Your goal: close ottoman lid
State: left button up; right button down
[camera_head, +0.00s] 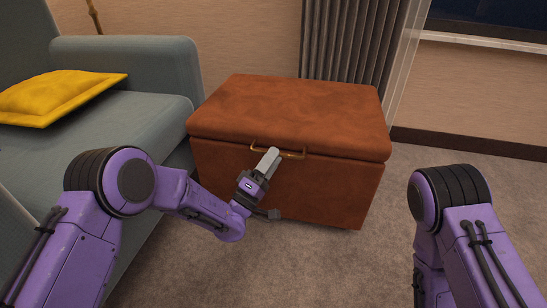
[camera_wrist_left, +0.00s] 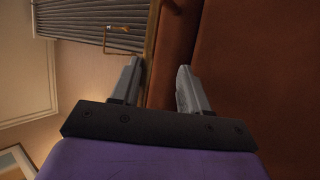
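The rust-brown ottoman (camera_head: 325,190) stands on the carpet in the middle of the head view. Its padded lid (camera_head: 295,108) lies over the box and looks level; I cannot tell whether a small gap remains at the seam. A brass handle (camera_head: 294,155) sits at the lid's front edge. My left gripper (camera_head: 271,157) is in front of the ottoman, with its fingertips by the handle. In the left wrist view its two fingers (camera_wrist_left: 158,85) are apart, with brown ottoman surface (camera_wrist_left: 255,75) close beyond them. I cannot tell whether they touch the handle. My right gripper is out of view.
A grey-blue sofa (camera_head: 165,105) with a yellow cushion (camera_head: 60,95) stands close to the ottoman's left. A dark ribbed curtain (camera_head: 350,40) hangs behind. Carpet (camera_head: 465,150) is free to the right and in front.

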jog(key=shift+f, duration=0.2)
pick_arm(q)
jog(key=shift+a+f, duration=0.15)
jog(key=shift+f, duration=0.45)
jog(key=shift+s, duration=0.1)
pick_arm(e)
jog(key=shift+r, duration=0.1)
